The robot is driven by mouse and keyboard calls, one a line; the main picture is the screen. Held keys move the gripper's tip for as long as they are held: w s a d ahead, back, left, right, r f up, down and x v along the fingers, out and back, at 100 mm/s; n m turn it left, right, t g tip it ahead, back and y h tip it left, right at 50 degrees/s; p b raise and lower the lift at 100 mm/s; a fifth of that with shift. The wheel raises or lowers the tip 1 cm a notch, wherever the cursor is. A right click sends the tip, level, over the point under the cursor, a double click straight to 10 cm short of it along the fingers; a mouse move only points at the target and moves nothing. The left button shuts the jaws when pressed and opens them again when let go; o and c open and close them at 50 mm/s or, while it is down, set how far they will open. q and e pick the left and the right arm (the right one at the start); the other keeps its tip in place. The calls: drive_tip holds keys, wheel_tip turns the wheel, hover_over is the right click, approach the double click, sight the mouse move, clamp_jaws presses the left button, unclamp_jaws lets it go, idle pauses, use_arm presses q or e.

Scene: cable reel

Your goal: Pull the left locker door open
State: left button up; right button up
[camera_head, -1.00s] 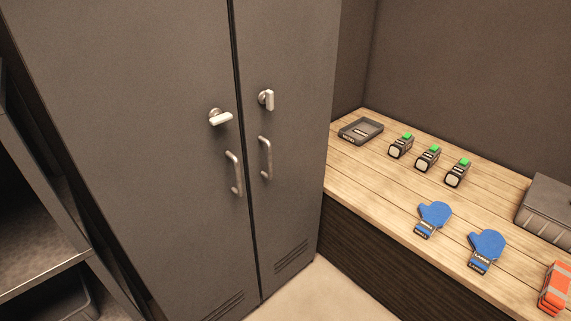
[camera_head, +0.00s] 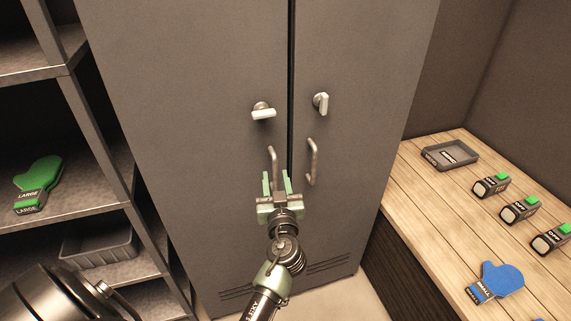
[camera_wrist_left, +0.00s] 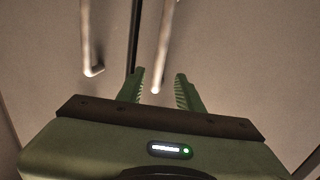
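The left locker door (camera_head: 200,120) is grey and looks shut against the right door (camera_head: 370,120). It has a pale turn knob (camera_head: 263,112), its grip lying roughly level, and a curved bar handle (camera_head: 273,158). My left gripper (camera_head: 277,180) is open and empty, with its fingers pointing at the left door around the lower part of that handle in the picture. My right gripper is out of view.
The right door has its own upright knob (camera_head: 321,103) and bar handle (camera_head: 312,160). A shelf rack (camera_head: 100,205) with a green mitt (camera_head: 40,175) stands close on the left. A wooden bench (camera_head: 430,205) with a tray and several small devices stands on the right.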

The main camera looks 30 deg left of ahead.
sight(275, 169)
use_arm(q)
drive_tip(key=p+x, duration=0.1)
drive_tip(key=x, duration=0.4)
drive_tip(key=shift+w, duration=0.2)
drive_tip(key=shift+f, duration=0.1)
clamp_jaws()
idle(1.1)
